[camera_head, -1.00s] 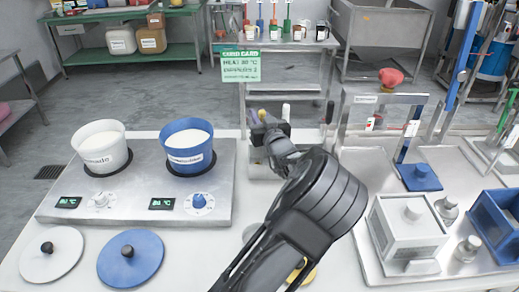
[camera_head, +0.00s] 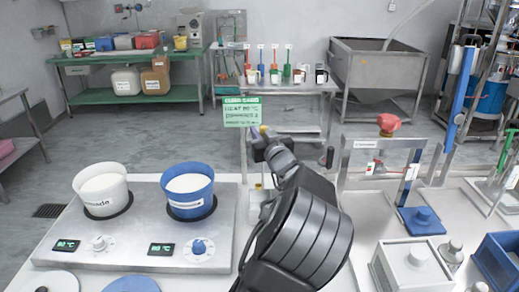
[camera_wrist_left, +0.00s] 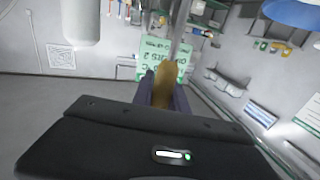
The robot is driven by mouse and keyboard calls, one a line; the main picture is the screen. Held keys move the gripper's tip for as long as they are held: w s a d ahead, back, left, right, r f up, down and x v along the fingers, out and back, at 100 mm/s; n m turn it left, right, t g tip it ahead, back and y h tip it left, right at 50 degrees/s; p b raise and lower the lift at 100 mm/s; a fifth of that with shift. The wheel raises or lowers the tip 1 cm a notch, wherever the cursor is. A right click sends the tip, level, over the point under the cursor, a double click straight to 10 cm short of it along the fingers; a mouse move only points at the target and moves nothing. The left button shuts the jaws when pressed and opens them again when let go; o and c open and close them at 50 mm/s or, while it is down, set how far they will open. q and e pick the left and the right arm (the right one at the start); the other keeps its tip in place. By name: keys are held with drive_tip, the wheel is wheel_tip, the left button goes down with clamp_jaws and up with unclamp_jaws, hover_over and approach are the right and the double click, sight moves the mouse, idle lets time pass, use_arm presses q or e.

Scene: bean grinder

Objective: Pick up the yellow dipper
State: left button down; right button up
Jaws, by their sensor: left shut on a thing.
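My left gripper (camera_head: 259,133) is in the middle of the head view, above the back edge of the bench and just below the green sign. It is shut on the yellow dipper (camera_head: 264,129), of which only a small yellow bit shows there. In the left wrist view the dipper's yellow-brown handle (camera_wrist_left: 168,88) stands between the two dark fingers (camera_wrist_left: 163,92). My right gripper is not in view.
A hot plate unit (camera_head: 75,246) carries a white pot (camera_head: 104,192) and a blue pot (camera_head: 190,192) at left. A green sign (camera_head: 242,111) stands behind my gripper. At right are a metal frame (camera_head: 385,143), a white box (camera_head: 412,268) and a blue bin (camera_head: 497,262).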

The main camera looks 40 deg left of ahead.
use_arm(q)
wheel_tip(320, 180, up, 8)
drive_tip(key=p, duration=0.1)
drive_tip(key=shift+f, duration=0.1)
idle(0.6)
